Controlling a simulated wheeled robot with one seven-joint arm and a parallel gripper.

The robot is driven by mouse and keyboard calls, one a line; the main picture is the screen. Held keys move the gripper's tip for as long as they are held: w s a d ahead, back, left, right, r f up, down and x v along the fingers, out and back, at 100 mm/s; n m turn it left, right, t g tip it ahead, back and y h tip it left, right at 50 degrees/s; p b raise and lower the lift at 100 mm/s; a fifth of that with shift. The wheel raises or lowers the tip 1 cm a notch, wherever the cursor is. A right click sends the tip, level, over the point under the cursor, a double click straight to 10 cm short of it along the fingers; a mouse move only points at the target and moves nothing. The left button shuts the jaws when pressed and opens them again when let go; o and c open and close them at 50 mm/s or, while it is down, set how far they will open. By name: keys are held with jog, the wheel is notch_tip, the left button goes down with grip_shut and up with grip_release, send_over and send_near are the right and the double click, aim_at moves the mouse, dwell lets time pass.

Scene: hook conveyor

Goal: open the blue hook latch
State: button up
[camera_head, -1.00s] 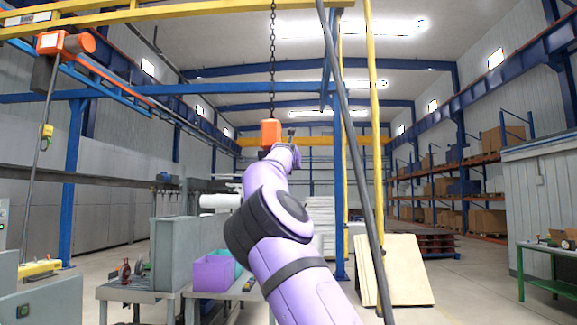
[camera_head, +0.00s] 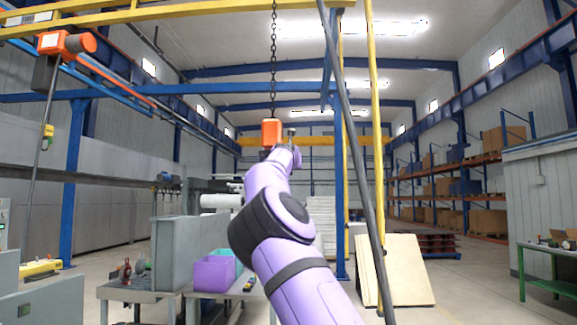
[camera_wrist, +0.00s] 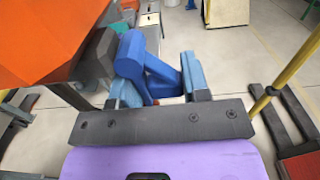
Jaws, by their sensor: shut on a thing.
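In the wrist view the blue hook (camera_wrist: 131,52) hangs beside a large orange block at upper left. A blue bar (camera_wrist: 161,72), which looks like its latch, slants down to the right from it. My gripper (camera_wrist: 160,84) has one blue-grey finger on each side of this bar and is shut on it. The exact contact is partly hidden by the blue parts. In the head view the orange block (camera_head: 271,132) hangs on a dark chain (camera_head: 273,60), with my wrist just below and right of it. The hook and fingers are hidden there.
A grey bench with a purple bin (camera_head: 214,274) and a teal bin stands below left of my arm. A dark slanted pole (camera_head: 356,165) and a yellow post (camera_head: 375,130) rise close to the right. Leaning boards (camera_head: 394,270) stand behind. Open floor lies further right.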

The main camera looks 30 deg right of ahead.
jog(key=n, duration=0.1)
jog(key=d+r+n, duration=0.1)
jog(key=n, duration=0.1)
jog(key=s+n, duration=0.1)
jog(key=shift+d+r+n, duration=0.25)
jog(key=shift+d+n, duration=0.05)
jog(key=shift+n, duration=0.1)
jog(key=shift+a+r+n, duration=0.1)
jog(key=shift+r+n, duration=0.65)
jog(key=shift+n, duration=1.5)
jog(key=shift+a+r+n, duration=0.1)
jog(key=shift+r+n, duration=0.65)
jog(key=shift+n, duration=1.55)
jog(key=shift+r+n, duration=0.75)
jog(key=shift+n, duration=1.5)
jog(key=o, duration=0.8)
jog(key=shift+c, duration=0.2)
jog(key=shift+w+f, duration=0.1)
jog(key=shift+f, duration=0.05)
jog(key=shift+a, duration=0.1)
